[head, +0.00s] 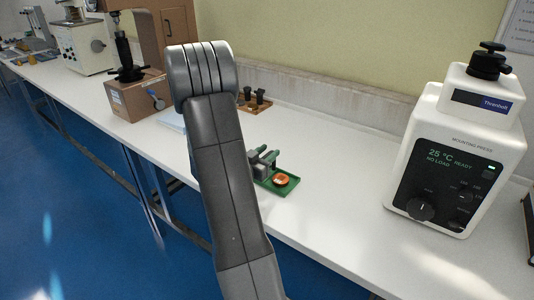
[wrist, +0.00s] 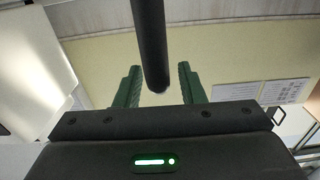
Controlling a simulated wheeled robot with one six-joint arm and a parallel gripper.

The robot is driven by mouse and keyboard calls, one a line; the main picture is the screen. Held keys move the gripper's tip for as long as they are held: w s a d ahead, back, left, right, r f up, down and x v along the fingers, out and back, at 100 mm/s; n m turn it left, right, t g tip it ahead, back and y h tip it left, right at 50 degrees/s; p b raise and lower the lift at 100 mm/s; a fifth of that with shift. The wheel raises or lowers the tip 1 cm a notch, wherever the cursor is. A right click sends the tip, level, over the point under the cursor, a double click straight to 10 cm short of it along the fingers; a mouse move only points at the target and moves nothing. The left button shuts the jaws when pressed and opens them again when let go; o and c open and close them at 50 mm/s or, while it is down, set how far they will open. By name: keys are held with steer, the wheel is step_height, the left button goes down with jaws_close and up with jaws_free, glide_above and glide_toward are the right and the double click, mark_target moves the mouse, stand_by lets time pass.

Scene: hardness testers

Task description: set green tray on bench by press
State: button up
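The green tray (head: 288,190) lies on the white bench near its front edge, in the middle of the head view. An orange ring-shaped piece (head: 281,180) sits on it. My arm hides the tray's left part. In the wrist view the two green fingers of my gripper (wrist: 160,88) stand apart. A dark rod (wrist: 150,40) reaches down between them with narrow gaps on both sides; I cannot tell what it belongs to. The white mounting press (head: 455,150) stands to the right.
The bench (head: 340,160) is clear between tray and press. A brown tray with black knobs (head: 255,103) stands behind my arm. A brown-based tester (head: 135,95) and a white machine (head: 82,45) stand further left. A backsplash and wall bound the bench's back.

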steer(key=shift+s+f, duration=0.2)
steer(key=shift+f, duration=0.45)
steer(key=shift+w+r+p, duration=0.15)
steer(key=shift+r+p, duration=0.4)
steer(key=shift+p, duration=0.25)
steer(key=b+v, duration=0.1)
steer(key=v, duration=1)
steer(key=shift+s+a+r, duration=0.3)
steer(key=shift+a, duration=0.1)
